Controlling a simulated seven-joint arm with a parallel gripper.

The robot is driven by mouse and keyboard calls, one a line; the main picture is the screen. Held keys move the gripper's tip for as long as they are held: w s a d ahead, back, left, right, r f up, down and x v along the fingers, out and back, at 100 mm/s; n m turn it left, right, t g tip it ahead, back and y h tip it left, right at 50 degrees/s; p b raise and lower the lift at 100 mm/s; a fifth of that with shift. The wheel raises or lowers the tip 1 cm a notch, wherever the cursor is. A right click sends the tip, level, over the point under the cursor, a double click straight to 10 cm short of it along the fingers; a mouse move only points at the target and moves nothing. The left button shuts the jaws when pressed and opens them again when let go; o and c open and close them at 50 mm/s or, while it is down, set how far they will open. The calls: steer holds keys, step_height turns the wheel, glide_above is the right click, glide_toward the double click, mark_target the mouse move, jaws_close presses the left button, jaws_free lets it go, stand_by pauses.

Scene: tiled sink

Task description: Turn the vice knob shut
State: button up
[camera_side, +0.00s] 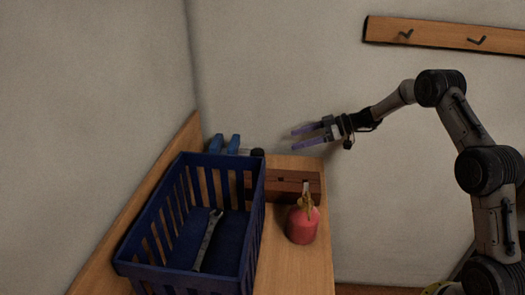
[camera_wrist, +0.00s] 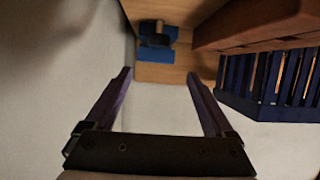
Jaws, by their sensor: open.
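The vice (camera_side: 224,144) stands at the back of the wooden bench, with two blue jaws side by side. Its dark round knob (camera_side: 257,153) is on its right side, partly behind the blue basket's corner. In the wrist view the fingers (camera_wrist: 159,73) stand wide apart.
A blue slatted basket (camera_side: 190,271) holding a wrench (camera_side: 208,240) fills the bench's left front.

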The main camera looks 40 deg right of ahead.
mark_target(259, 152)
steer(key=x, duration=1.3)
steer(key=shift+w+d+f, duration=0.15)
steer(key=shift+f, duration=0.25)
steer(key=shift+c, duration=0.3)
steer(key=c, duration=1.3)
steer(key=shift+r+m+t+h, duration=0.15)
steer(key=shift+m+t+h, duration=0.35)
steer(key=shift+m, duration=0.2)
steer(key=shift+a+m+t+h, duration=0.15)
steer(key=shift+m+t+h, duration=0.45)
steer(key=shift+m+h, duration=0.3)
steer(key=shift+a+m+t+h, duration=0.15)
steer(key=shift+m+t+h, duration=0.45)
steer(key=shift+m+h, duration=0.25)
steer(key=o, duration=1.4)
steer(key=shift+c, duration=0.2)
